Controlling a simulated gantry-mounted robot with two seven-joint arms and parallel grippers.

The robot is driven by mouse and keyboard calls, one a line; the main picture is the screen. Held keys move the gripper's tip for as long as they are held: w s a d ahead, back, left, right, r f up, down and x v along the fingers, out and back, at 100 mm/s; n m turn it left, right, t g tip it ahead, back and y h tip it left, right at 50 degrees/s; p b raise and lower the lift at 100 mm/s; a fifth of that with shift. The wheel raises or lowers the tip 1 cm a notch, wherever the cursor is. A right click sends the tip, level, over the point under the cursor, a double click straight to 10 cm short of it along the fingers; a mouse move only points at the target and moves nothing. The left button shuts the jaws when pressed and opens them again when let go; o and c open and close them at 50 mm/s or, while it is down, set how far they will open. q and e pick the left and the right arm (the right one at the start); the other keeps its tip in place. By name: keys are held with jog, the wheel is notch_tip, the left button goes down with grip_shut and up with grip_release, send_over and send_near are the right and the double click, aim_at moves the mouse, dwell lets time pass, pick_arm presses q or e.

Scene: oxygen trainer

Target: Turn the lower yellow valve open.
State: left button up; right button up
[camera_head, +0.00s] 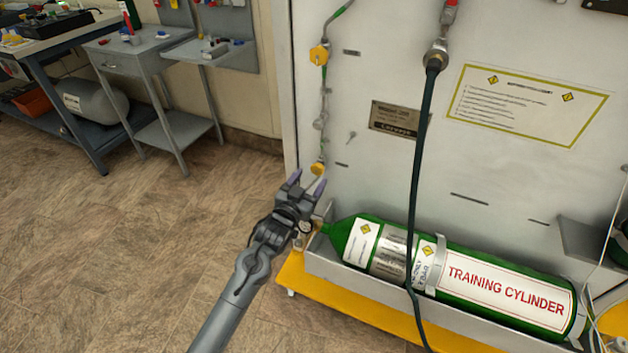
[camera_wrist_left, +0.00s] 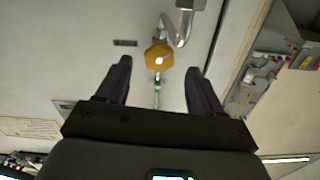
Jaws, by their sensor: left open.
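The lower yellow valve (camera_head: 318,168) sits at the lower end of a thin pipe line on the left edge of the white panel. My left gripper (camera_head: 307,182) is open just below and to the left of it, fingers pointing up toward the panel. In the left wrist view, a yellow valve knob (camera_wrist_left: 158,56) appears between and just beyond the two dark fingertips (camera_wrist_left: 159,66), and no contact can be made out. The upper yellow valve (camera_head: 319,54) is higher on the same line. My right gripper is not in view.
A green training cylinder (camera_head: 490,287) lies in a grey tray (camera_head: 375,290) on a yellow base, right of my left gripper. A dark hose (camera_head: 418,170) hangs down the panel. Workbenches (camera_head: 130,45) stand at the back left. The floor to the left is clear.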

aim_at(316, 171)
pick_arm(q)
jog(key=shift+b+x, duration=0.5)
jog(key=shift+x, duration=1.2)
jog(key=shift+s, duration=0.1)
